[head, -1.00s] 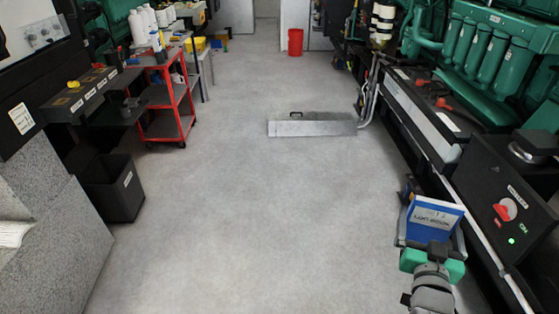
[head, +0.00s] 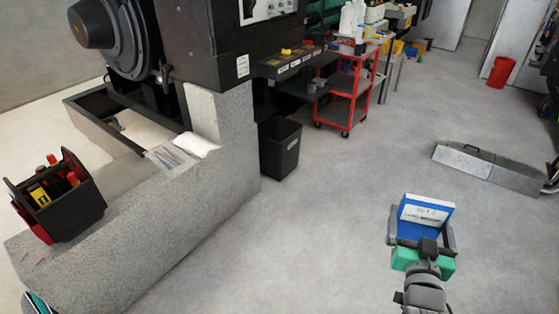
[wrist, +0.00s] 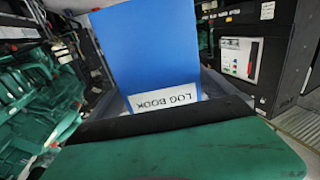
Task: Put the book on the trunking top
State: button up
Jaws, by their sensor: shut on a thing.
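The blue book (head: 424,217) has a white label and is held upright in my gripper (head: 421,243), lower right in the head view. In the wrist view the blue book (wrist: 150,50) fills the middle, its label reading LOG BOOK, between the grey fingers. My gripper is shut on its lower part and holds it above open floor. The grey metal trunking (head: 487,168) lies on the floor at the right, with a small dark handle on its top. The book is apart from it, nearer to me and to its left.
A red trolley (head: 345,95) and a black bin (head: 279,146) stand along the left. A concrete plinth (head: 130,235) bears a black tool tote (head: 60,198). A red bucket (head: 501,72) stands far right. The middle floor is clear.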

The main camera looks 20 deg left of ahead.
aim_at(147, 186)
jog(key=u, duration=1.3)
jog(key=i, duration=1.6)
jog(key=u, duration=1.6)
jog(key=i, duration=0.8)
jog(key=u, duration=0.65)
